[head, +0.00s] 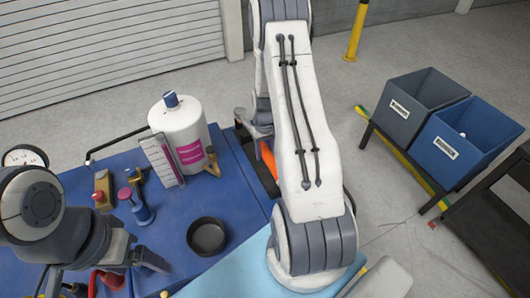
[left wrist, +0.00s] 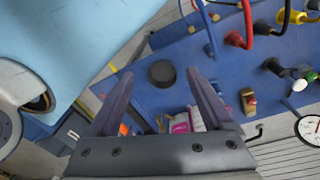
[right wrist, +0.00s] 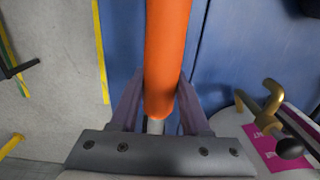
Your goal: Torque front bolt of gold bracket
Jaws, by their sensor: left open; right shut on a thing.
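A white tank (head: 178,122) with a magenta label stands at the back. A black round cup (head: 207,236) sits mid-chassis. A gauge (head: 25,157) and blue valve (head: 140,208) are at the left. Grey (head: 408,106) and blue bins (head: 450,150) stand at the right.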

